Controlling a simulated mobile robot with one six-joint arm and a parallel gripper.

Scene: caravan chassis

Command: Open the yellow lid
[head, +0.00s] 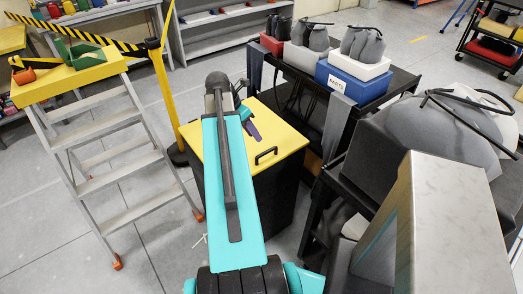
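The yellow lid (288,133) lies flat on top of a black bin (279,200) in the middle of the view and looks closed. A black bar handle (266,156) stands on the lid near its front edge. My teal arm reaches forward over the left part of the lid and hides that part. My gripper (250,122) shows only in part, small and dark beside the far end of the arm, over the back of the lid. It is apart from the handle in the picture. I cannot see whether its fingers are open or shut.
A stepladder (110,150) with a yellow top stands at left, beside a yellow post (163,90) with striped tape. A black cart (400,82) with boxes and grey sacks stands close at right. A marble-patterned block (450,230) fills the front right. Bare floor (150,240) lies at front left.

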